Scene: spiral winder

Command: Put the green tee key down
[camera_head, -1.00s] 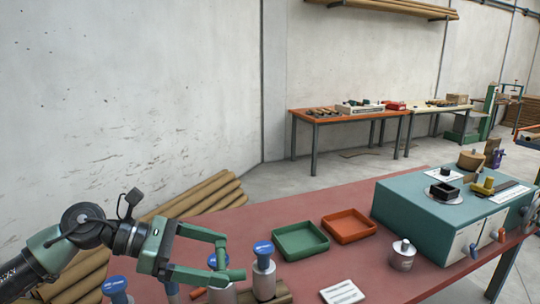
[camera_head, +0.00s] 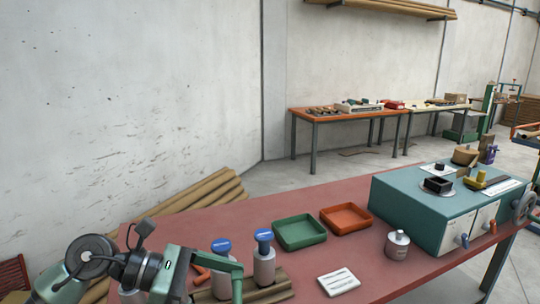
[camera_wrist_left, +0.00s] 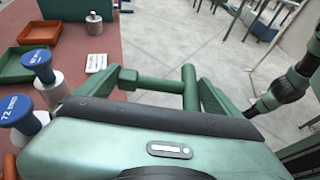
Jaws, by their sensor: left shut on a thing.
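The green tee key (camera_wrist_left: 190,88) is in my left gripper (camera_wrist_left: 166,84). In the left wrist view its thick round bar stands between the two green fingers, with a thinner bar running left from it. In the head view the left gripper (camera_head: 222,280) is at the bottom left, at the table's near left part. A green upright bar (camera_head: 237,288) at its fingers looks like the key, cut off by the frame edge. I cannot tell whether the key touches anything below. My right gripper is not in view.
Blue-capped cylinders (camera_head: 264,262) stand close beside the gripper, with an orange bar (camera_head: 201,273) near them. Green tray (camera_head: 300,246), orange tray (camera_head: 347,230), white card (camera_head: 339,282) and metal canister (camera_head: 397,246) lie further right. A teal machine (camera_head: 415,215) stands at the right.

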